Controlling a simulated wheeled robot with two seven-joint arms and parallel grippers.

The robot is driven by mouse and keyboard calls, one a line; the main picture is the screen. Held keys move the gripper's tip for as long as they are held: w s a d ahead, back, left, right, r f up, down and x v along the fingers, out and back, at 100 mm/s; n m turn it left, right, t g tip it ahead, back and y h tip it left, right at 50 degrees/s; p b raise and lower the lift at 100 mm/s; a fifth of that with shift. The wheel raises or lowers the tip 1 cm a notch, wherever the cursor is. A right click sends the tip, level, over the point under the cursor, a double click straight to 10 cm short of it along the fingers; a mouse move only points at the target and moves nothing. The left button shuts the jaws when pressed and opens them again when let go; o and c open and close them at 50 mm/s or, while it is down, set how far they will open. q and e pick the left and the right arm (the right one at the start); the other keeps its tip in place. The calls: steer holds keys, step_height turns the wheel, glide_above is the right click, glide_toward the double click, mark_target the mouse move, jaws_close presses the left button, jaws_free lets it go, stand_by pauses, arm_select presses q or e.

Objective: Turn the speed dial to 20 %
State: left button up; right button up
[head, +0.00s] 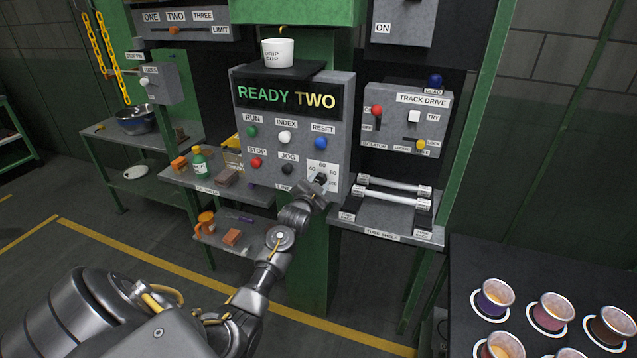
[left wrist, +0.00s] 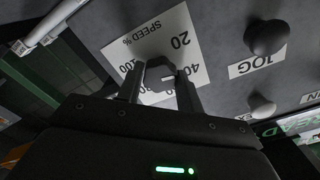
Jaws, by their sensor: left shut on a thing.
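The speed dial (head: 321,178) is a small dark knob on a white scale plate at the lower right of the grey control panel (head: 242,140). In the left wrist view the dark dial (left wrist: 157,74) sits between the two fingers of my left gripper (left wrist: 158,88), which is shut on it. The scale plate (left wrist: 150,40) reads "SPEED %", with 20, 40 and 100 legible around the dial. I cannot tell which number the dial points to. In the head view my left gripper (head: 317,186) covers the lower part of the dial and scale. My right gripper is not in view.
The black JOG button (head: 287,169) is left of the dial; the blue button (head: 320,143) is above it. The display (head: 287,97) reads "READY TWO". A tube shelf (head: 386,236) with two white tubes stands close at right. Several cups stand on the dark table (head: 462,265).

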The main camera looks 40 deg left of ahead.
arm_select(q)
steer(key=n, duration=0.3)
steer(key=shift+n, duration=0.3)
steer(key=shift+n+p, duration=0.35)
steer(key=shift+n, duration=1.65)
steer(key=o, duration=1)
